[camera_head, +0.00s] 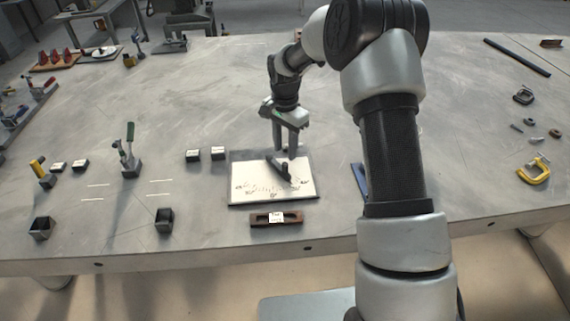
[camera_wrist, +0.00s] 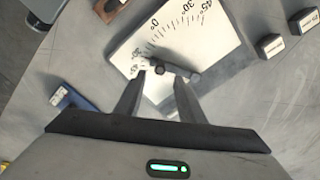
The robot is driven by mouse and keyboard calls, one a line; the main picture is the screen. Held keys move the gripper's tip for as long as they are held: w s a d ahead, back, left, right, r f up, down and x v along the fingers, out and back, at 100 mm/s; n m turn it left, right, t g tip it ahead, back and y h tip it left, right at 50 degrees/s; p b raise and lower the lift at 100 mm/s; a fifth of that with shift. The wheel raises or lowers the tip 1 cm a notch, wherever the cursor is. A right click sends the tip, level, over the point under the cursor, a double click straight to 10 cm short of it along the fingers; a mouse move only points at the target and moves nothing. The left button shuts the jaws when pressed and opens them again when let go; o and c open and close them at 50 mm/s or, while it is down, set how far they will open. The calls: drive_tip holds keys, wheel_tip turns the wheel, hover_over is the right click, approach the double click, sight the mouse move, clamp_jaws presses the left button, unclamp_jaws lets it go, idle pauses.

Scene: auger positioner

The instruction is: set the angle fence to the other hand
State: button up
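The angle fence (camera_head: 279,168) is a short dark bar with a round knob, lying on a white plate with printed angle marks (camera_head: 250,196). In the wrist view the fence (camera_wrist: 172,68) has a round end at each side, and the plate (camera_wrist: 203,50) shows numbers including 0°, 30° and 45°. My gripper (camera_head: 285,153) is over the back part of the plate, fingers pointing down. In the wrist view my gripper (camera_wrist: 160,78) is open, its fingertips apart near the fence. I cannot tell whether either finger touches it.
A brown block with a white label (camera_head: 277,218) lies in front of the plate. Two small labelled blocks (camera_head: 206,154) and a green-handled clamp (camera_head: 129,152) stand to the left. A blue piece (camera_head: 359,178) lies to the right, partly behind my arm. A yellow clamp (camera_head: 537,172) is at far right.

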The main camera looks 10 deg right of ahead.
sight(285, 163)
wheel_tip(285, 163, down, 7)
idle(0.3)
clamp_jaws()
